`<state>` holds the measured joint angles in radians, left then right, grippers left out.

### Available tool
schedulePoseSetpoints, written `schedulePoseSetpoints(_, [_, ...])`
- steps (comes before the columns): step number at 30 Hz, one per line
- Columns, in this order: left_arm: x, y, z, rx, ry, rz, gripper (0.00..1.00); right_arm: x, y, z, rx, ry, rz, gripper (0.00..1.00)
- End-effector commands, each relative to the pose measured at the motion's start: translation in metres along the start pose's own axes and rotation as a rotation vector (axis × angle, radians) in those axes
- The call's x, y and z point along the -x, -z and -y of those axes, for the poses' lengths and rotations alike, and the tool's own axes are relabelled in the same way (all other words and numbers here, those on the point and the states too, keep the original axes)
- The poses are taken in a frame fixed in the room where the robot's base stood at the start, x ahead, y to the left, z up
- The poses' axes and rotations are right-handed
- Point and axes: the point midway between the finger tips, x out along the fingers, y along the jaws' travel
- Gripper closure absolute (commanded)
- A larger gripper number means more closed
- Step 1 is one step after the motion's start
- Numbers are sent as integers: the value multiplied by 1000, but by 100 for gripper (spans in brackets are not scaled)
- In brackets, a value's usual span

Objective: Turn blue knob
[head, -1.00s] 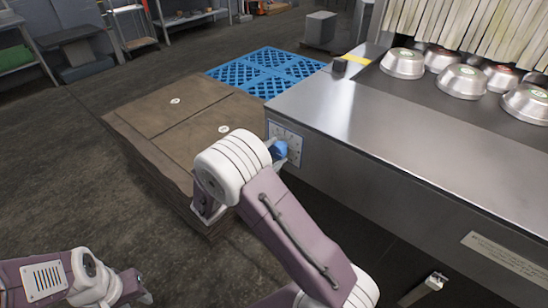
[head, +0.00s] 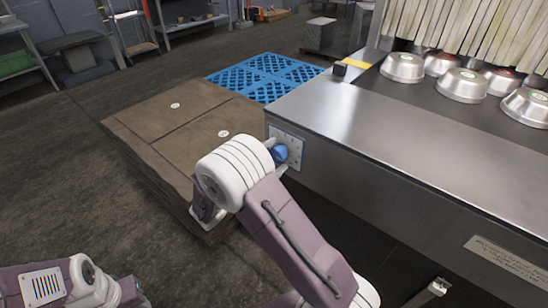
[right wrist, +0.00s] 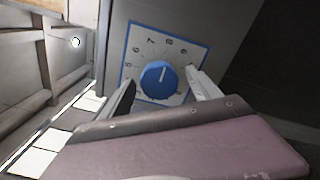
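The blue knob (head: 281,153) sits on a white, blue-edged dial plate (head: 292,139) on the end face of the steel machine. In the right wrist view the knob (right wrist: 158,79) has a white mark pointing up, slightly right, and numbers ring it on the plate. My right gripper (head: 275,156) is at the knob; its fingers, also in the right wrist view (right wrist: 163,92), are spread apart, one on each side, with visible gaps to the knob. My left gripper (head: 135,293) is low at the left, partly out of frame; its fingers are not clear.
The steel machine (head: 400,150) fills the right, with several metal pans (head: 461,84) on its belt near a strip curtain (head: 470,30). A blue pallet (head: 265,75) lies behind; floor at left is clear.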

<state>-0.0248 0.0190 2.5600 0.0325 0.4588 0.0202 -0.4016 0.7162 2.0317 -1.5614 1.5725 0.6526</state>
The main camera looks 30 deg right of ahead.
Motion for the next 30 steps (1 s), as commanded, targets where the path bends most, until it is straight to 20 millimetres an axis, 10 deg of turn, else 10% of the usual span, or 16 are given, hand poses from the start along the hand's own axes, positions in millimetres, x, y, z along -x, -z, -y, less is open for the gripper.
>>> schedulePoseSetpoints(8, [2, 0, 0, 0, 0, 0, 64, 8, 0, -2, 0, -3, -2, 28])
schedulePoseSetpoints(20, [16, 2, 0, 0, 0, 0, 64, 85, 0, -1, 0, -2, -3, 28])
schedulePoseSetpoints(30, [15, 2, 0, 0, 0, 0, 64, 91, 0, 0, 0, -1, 1, 28])
